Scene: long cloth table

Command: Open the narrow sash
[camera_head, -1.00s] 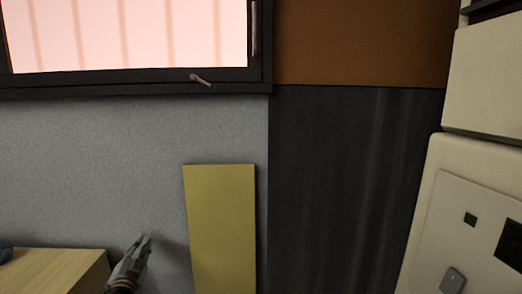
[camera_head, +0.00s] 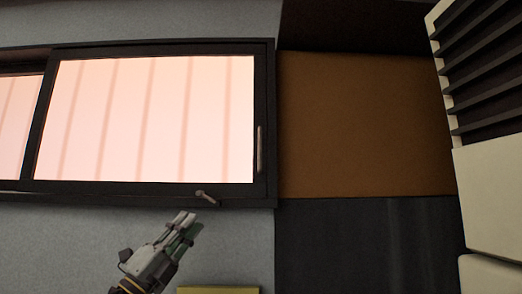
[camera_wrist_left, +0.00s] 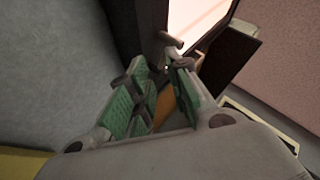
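A dark-framed window spans the upper left of the head view. Its right sash (camera_head: 145,120) has a pale pink pane and a vertical bar handle (camera_head: 259,150) on its right side. A second sash (camera_head: 15,125) is cut off by the left edge, so I cannot tell which is the narrow one. A small grey lever (camera_head: 207,196) sits on the bottom rail near the right corner. My left gripper (camera_head: 186,226) is open and empty, just below and left of that lever. In the left wrist view the lever (camera_wrist_left: 172,46) shows just beyond its green-padded fingers (camera_wrist_left: 160,72). My right gripper is out of view.
A brown panel (camera_head: 365,125) and a dark panel (camera_head: 365,245) are right of the window. A pale cabinet with dark slats (camera_head: 490,65) stands at the far right. A yellow board (camera_head: 218,290) shows at the bottom. The grey wall (camera_head: 60,240) below the window looks clear.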

